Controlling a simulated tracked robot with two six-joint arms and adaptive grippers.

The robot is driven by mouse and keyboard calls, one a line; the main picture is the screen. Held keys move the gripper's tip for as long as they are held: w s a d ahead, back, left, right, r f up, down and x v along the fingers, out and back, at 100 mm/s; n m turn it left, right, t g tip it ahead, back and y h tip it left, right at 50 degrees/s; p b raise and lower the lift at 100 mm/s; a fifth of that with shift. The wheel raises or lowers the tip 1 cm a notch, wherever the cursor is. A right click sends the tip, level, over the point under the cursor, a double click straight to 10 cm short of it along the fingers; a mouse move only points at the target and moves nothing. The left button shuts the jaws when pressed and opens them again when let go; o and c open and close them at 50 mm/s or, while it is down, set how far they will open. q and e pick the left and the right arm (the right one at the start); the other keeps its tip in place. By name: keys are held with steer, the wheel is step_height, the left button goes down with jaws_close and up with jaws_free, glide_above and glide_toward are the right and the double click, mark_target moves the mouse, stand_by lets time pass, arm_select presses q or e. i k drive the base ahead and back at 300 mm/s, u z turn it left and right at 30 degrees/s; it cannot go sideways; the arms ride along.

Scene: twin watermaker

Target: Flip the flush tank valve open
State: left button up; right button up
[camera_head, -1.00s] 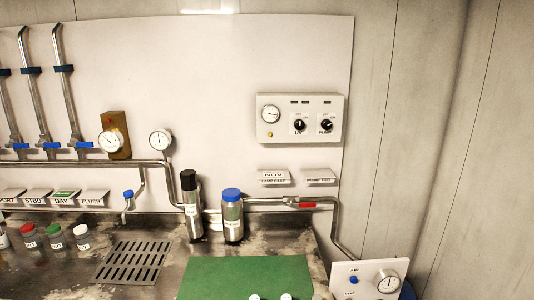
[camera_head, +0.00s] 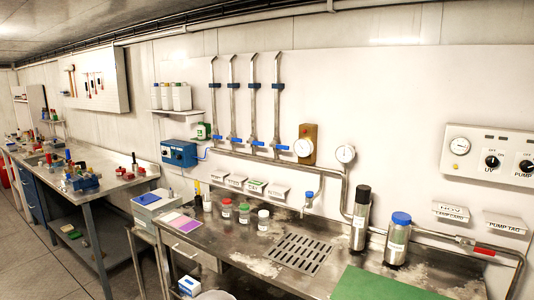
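Several steel pipes run down the white wall panel, each with a blue lever valve near its foot. The signs on the ledge below read PORT, STBD, DAY and FLUSH in the earlier frame. The FLUSH sign (camera_head: 277,191) is the rightmost, and the rightmost valve (camera_head: 281,147) matches it in order. Its blue lever looks roughly crosswise to its upright pipe, like the levers beside it, such as the neighbouring valve (camera_head: 256,142). Neither of my grippers is in view, so nothing of mine touches the valves.
The steel counter (camera_head: 225,228) below holds small jars, a drain grate (camera_head: 297,253), a black-capped bottle (camera_head: 360,219), a blue-capped bottle (camera_head: 398,240) and a green mat (camera_head: 375,285). A second bench (camera_head: 110,180) stands far left.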

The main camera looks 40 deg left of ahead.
mark_target(278, 146)
steer(key=k, duration=0.9)
steer(key=u, duration=0.25)
steer(key=i, duration=1.05)
steer(key=u, duration=0.7)
steer(key=i, duration=1.05)
steer(key=z, duration=0.15)
steer(key=k, duration=1.55)
steer(key=u, duration=0.3)
